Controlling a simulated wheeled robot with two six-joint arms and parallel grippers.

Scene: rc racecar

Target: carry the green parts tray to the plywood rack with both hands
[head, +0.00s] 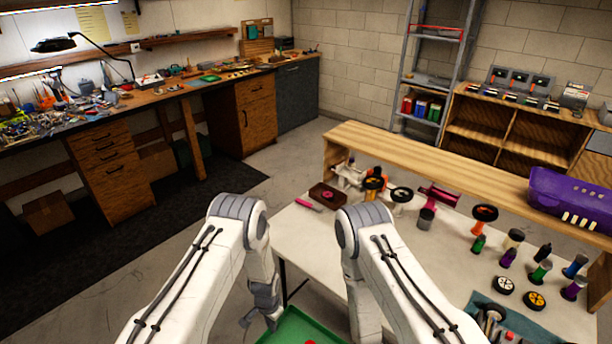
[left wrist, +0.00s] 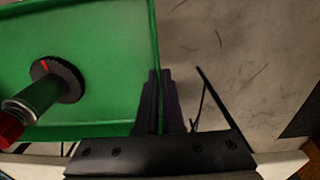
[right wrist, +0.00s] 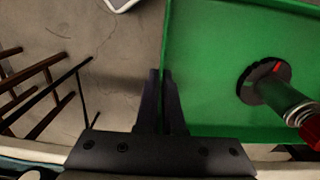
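The green parts tray (head: 297,326) shows at the bottom edge of the head view, partly cut off. A cylindrical part with a red end (left wrist: 40,97) stands in it on a dark round base. My left gripper (head: 262,312) has its fingers close on either side of the tray's side wall, also seen in the left wrist view (left wrist: 160,85). My right gripper (right wrist: 163,85) likewise has its fingers closed around the opposite wall; the arm hides it in the head view. Concrete floor shows below both sides. A plywood rack (head: 477,130) with open compartments stands at the back right.
A white table (head: 393,253) with wheels, bottles and small parts stands ahead to the right, with a raised wooden shelf (head: 425,160) and purple car body (head: 575,200) on it. A workbench (head: 165,95) lines the left wall. Floor is clear left of the table.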

